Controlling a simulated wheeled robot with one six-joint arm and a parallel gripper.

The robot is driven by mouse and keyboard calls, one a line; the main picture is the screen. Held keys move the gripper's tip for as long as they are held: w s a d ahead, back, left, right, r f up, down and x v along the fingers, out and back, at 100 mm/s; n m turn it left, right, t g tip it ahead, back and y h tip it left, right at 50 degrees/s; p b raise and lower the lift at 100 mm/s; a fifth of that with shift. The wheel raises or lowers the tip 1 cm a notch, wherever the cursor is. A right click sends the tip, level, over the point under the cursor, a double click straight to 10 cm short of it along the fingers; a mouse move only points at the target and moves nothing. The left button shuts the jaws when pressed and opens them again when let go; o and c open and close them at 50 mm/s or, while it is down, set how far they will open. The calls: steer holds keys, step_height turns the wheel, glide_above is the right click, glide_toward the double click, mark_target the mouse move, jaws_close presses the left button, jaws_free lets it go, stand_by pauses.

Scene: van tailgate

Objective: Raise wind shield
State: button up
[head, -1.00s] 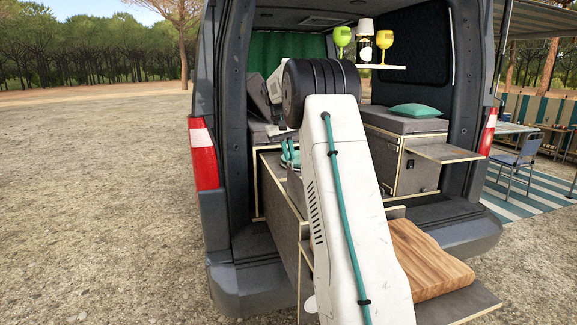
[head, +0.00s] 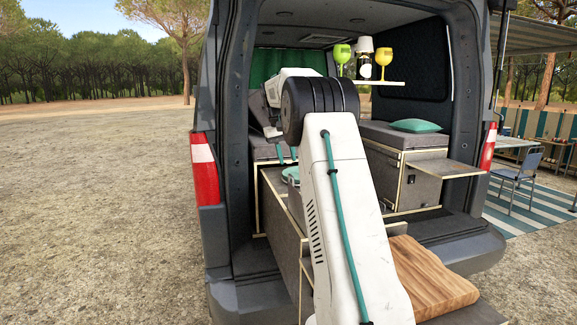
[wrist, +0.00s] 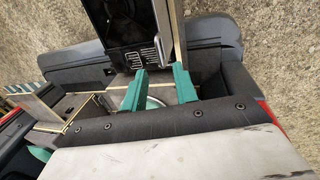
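My gripper (wrist: 160,88) shows in the wrist view as two teal fingers with a clear gap between them and nothing held. A black stove-like unit (wrist: 122,25) with a slotted silver panel (wrist: 142,56) lies just beyond the fingertips. I cannot tell which part of it is the wind shield. A round teal dish (wrist: 153,103) shows below and between the fingers. In the head view, my arm hides the stove area, and the teal fingers are small beside the pull-out kitchen box (head: 283,205).
A wooden board (head: 432,278) lies on the right of the pull-out. A shelf (head: 380,82) with green and yellow cups and a lamp hangs above. A bench box (head: 405,168) with a cushion stands right. Open gravel (head: 90,200) lies left of the van.

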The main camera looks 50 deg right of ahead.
steer(key=shift+w+a+r, duration=0.1)
steer(key=shift+a+r, duration=0.05)
steer(key=shift+r, duration=0.7)
steer(key=shift+w+a+r, duration=0.1)
steer(key=shift+a+r, duration=0.05)
steer(key=shift+r, duration=0.7)
steer(key=s+a+f+n+y, duration=0.1)
steer(key=s+a+f, duration=0.1)
steer(key=s+a, duration=0.5)
steer(key=s+a+f+n, duration=0.15)
steer(key=s+a, duration=0.25)
steer(key=a, duration=0.6)
steer(key=s+a+f+y, duration=0.1)
steer(key=s+a+f, duration=0.3)
steer(key=a, duration=0.5)
steer(key=s+a+f+n+t, duration=0.1)
steer(key=s+a+f+n, duration=0.1)
steer(key=s+a, duration=0.6)
steer(key=s+a+f+n+t, duration=0.1)
steer(key=s+a+f, duration=0.1)
steer(key=s+a, duration=0.6)
steer(key=shift+s+a+n, duration=0.35)
steer(key=shift+s+a, duration=0.05)
steer(key=shift+s, duration=2.55)
